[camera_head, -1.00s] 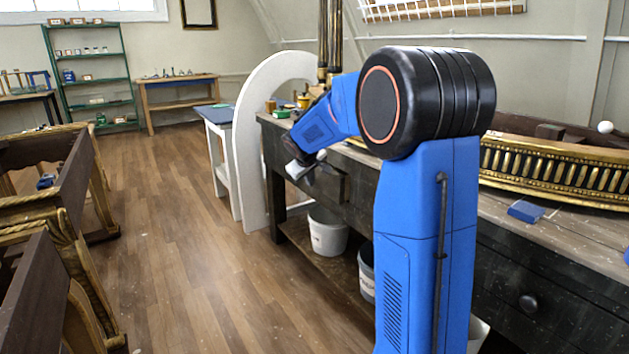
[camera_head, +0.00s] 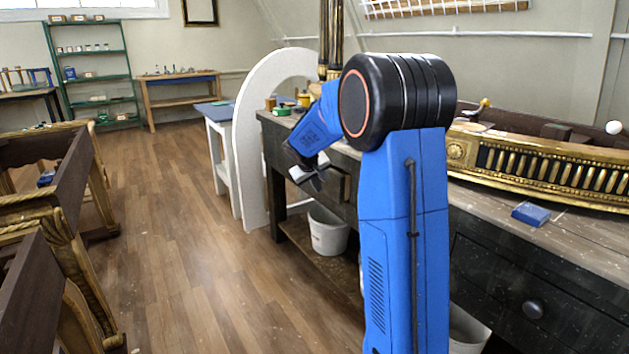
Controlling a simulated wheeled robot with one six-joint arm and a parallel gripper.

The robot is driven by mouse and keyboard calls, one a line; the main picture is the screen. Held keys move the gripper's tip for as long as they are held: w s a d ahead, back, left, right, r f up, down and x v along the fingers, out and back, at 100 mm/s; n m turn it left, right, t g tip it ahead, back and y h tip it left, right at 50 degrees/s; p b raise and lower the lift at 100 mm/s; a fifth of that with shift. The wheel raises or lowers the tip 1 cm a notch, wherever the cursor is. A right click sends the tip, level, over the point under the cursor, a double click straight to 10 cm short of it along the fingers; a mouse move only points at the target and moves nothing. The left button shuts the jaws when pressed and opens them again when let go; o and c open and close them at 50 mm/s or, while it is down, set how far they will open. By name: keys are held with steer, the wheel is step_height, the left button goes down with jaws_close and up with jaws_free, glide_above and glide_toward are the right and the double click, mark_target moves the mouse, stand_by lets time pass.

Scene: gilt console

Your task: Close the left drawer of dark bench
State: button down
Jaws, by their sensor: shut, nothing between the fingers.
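The dark bench (camera_head: 268,160) runs along the right side under a worn top. Its left drawer (camera_head: 341,186) shows in part just right of my gripper. It looks pulled out a little, but my arm hides much of it and I cannot tell how far. My gripper (camera_head: 316,180) is shut and empty, in front of the bench at about the drawer's height. I cannot tell whether it touches the drawer.
A white bucket (camera_head: 328,232) stands on the bench's lower shelf. A white arch panel (camera_head: 247,150) leans by the bench's far end. A blue block (camera_head: 527,213) and a long gilt piece (camera_head: 540,170) lie on top. Gilt-trimmed dark furniture (camera_head: 45,205) stands left; the wooden floor between is clear.

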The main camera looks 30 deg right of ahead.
mark_target(332, 182)
steer(key=shift+w+d, duration=0.1)
steer(key=shift+d, duration=1.95)
steer(key=shift+d, duration=1.3)
steer(key=shift+a, duration=0.1)
